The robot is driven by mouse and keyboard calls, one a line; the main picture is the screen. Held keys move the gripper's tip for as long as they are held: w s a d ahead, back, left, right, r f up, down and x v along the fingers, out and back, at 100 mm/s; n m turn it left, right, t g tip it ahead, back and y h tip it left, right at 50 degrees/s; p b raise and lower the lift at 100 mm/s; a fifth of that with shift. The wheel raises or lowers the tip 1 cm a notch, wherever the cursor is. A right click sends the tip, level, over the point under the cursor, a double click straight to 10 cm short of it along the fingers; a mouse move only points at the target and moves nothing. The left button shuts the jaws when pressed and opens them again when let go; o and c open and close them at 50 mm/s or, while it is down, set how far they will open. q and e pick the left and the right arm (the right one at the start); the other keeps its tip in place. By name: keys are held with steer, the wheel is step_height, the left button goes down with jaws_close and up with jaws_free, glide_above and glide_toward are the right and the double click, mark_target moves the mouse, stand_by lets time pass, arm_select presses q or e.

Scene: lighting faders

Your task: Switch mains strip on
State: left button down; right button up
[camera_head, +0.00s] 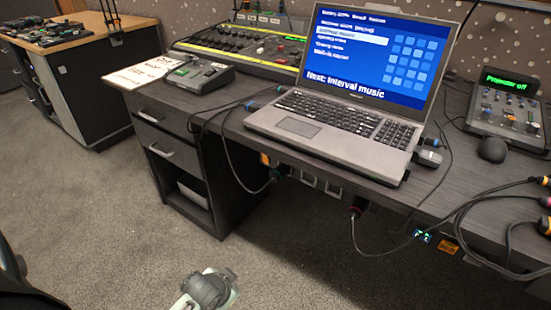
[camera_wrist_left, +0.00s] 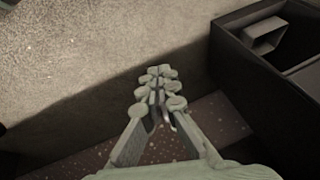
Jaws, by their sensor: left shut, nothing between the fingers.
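I cannot tell for certain which part is the mains strip. A strip with several sockets and plugs (camera_head: 262,18) runs along the back of the desk, behind the mixing console. Other sockets and plugs show under the desk's front edge, below the laptop. No switch can be made out clearly. My left gripper (camera_wrist_left: 160,85) shows in the left wrist view, its pale green fingers together and empty above the floor. A grey and pale green part of my arm shows at the bottom of the head view, without clear fingertips. My right gripper is not in view.
Cables hang over the front edge. A drawer unit (camera_wrist_left: 285,110) is right of my left gripper.

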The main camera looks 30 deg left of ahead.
mark_target(265, 158)
arm_select(q)
steer(key=w+a+r+m+t+y+b, duration=0.2)
steer(key=w+a+r+m+t+b, duration=0.25)
steer(key=w+a+r+t, duration=0.45)
step_height(265, 158, up, 10)
steer(key=w+d+m+t+h+b, duration=0.1)
steer(key=m+t+h, duration=0.4)
steer(key=m, duration=0.7)
steer(key=shift+w+f+h+b, duration=0.25)
steer(key=shift+w+h+b, duration=0.4)
steer(key=shift+w, duration=0.1)
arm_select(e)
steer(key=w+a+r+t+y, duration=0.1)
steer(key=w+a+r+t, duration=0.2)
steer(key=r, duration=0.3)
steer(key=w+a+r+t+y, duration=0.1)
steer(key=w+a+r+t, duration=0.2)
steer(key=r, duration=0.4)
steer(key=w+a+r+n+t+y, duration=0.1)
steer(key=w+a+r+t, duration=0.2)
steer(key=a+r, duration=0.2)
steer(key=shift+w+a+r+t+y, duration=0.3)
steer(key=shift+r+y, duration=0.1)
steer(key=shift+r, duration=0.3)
arm_select(q)
steer(key=shift+d+m, duration=0.1)
steer(key=shift+m, duration=0.15)
